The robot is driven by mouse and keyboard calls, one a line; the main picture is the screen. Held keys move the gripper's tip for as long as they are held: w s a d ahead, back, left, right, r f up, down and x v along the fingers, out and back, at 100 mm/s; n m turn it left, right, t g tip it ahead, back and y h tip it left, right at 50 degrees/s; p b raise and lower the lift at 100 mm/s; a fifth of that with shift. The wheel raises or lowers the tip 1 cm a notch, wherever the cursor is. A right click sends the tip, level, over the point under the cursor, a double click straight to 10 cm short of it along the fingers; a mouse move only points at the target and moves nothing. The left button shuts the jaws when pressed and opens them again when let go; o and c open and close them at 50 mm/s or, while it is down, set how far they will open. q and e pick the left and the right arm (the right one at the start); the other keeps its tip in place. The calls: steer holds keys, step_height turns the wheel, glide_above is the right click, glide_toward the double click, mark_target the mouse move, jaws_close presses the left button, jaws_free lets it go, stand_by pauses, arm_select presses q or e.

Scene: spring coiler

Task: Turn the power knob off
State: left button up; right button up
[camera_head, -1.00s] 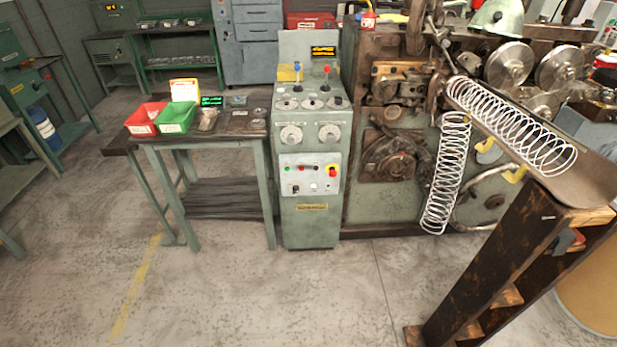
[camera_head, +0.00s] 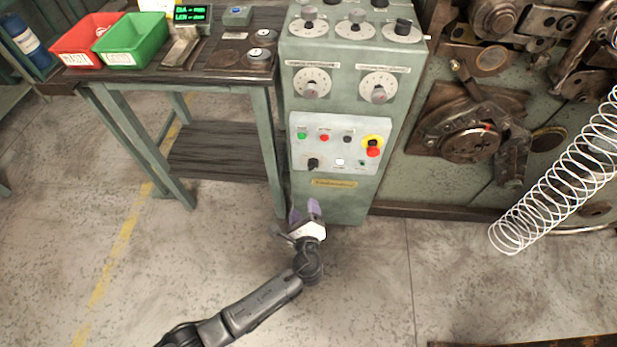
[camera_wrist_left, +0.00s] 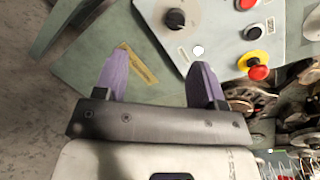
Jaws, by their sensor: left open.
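The power knob is most likely the black rotary knob (camera_head: 312,164) at the lower left of the white button panel (camera_head: 376,133) on the green control cabinet. A black knob (camera_wrist_left: 176,19) also shows near the top of the left wrist view, ahead of the fingers. My left gripper (camera_head: 304,209) is below the panel, in front of the cabinet's lower part. Its two purple fingers (camera_wrist_left: 160,62) are spread and empty, apart from the knob. I cannot read the knob's setting. My right gripper is in neither current view.
A red emergency stop (camera_head: 373,151) on a yellow base sits right of the knob. Green, red and black buttons lie above it. Dial knobs (camera_head: 311,88) are higher up. A bench with red and green bins (camera_head: 132,40) stands left. A wire coil (camera_head: 560,185) hangs at right.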

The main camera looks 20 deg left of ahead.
mark_target(313, 169)
arm_select(q)
steer(key=w+m+b, duration=0.1)
steer(key=w, duration=0.3)
steer(key=w+a+m+t+b, duration=0.1)
steer(key=w+b, duration=0.1)
steer(key=w, duration=0.2)
steer(key=w+a+f+m+b, duration=0.1)
steer(key=w+b, duration=0.1)
steer(key=w, duration=0.3)
steer(key=shift+a+t+h, duration=0.15)
steer(key=shift+t+h, duration=0.15)
steer(key=shift+b+x, duration=0.65)
steer(key=shift+x, duration=0.65)
arm_select(e)
step_height(313, 169, down, 7)
steer(key=shift+f, duration=0.15)
arm_select(q)
steer(key=shift+r, duration=0.1)
arm_select(e)
steer(key=shift+s, duration=0.2)
arm_select(q)
steer(key=shift+c, duration=0.5)
steer(key=c, duration=0.8)
